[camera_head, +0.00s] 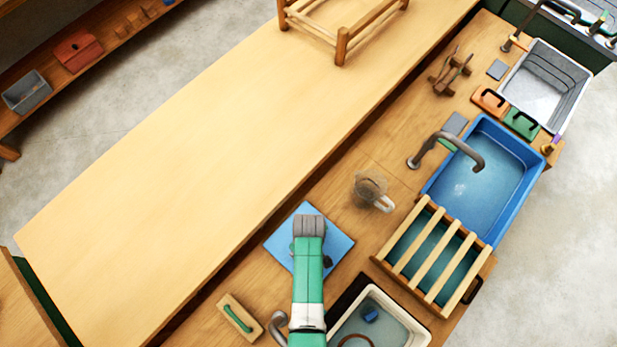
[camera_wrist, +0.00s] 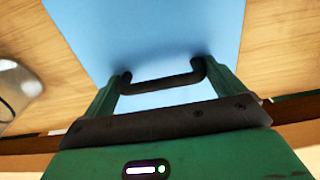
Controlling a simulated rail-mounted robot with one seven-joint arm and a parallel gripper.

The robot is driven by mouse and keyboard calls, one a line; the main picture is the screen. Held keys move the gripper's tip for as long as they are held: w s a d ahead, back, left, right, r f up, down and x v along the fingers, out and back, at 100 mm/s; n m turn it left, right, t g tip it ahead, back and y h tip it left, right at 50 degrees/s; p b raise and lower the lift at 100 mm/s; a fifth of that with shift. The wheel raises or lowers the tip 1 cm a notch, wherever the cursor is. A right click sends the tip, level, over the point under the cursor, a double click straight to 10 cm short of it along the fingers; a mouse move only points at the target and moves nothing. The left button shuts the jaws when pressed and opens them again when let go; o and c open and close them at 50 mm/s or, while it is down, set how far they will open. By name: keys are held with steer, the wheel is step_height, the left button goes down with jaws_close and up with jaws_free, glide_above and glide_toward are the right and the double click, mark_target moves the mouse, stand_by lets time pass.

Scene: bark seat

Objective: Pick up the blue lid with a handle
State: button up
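The square blue lid (camera_head: 337,242) lies on the wooden counter under the end of my arm, which covers its middle in the head view. In the wrist view the lid (camera_wrist: 150,35) fills the upper middle, with its dark arched handle (camera_wrist: 165,84) standing toward me. My gripper (camera_wrist: 168,76) is at the handle, its green fingers spread wide with one near each end of it. The fingers look open; contact with the handle is not clear. The fingers are hidden in the head view.
A slatted rack (camera_head: 432,250) and a white basin (camera_head: 415,325) lie right and below. A wooden block with a green handle (camera_head: 238,318) is lower left.

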steer(key=c, duration=0.4)
step_height(320, 180, up, 10)
steer(key=shift+r+p, duration=0.1)
steer(key=shift+p, duration=0.9)
